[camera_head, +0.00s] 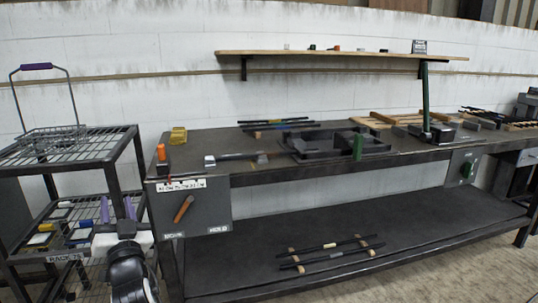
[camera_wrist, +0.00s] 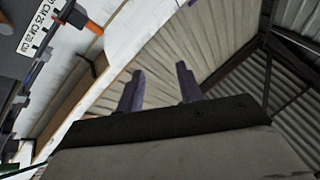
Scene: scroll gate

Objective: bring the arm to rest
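My gripper (camera_head: 117,210) shows at the lower left of the head view, with two purple fingers pointing up, in front of the wire rack. In the wrist view my gripper (camera_wrist: 158,92) has its two fingers apart with nothing between them. Behind the fingers that view shows corrugated roof or wall panels and dark beams. My arm below the gripper is partly cut off by the bottom edge of the head view.
A dark workbench (camera_head: 330,165) with a lower shelf (camera_head: 400,215) fills the middle and right. A panel with an orange handle (camera_head: 183,209) hangs at its left front. A wire rack (camera_head: 75,150) holding a basket (camera_head: 50,135) stands left. A wall shelf (camera_head: 340,54) hangs above.

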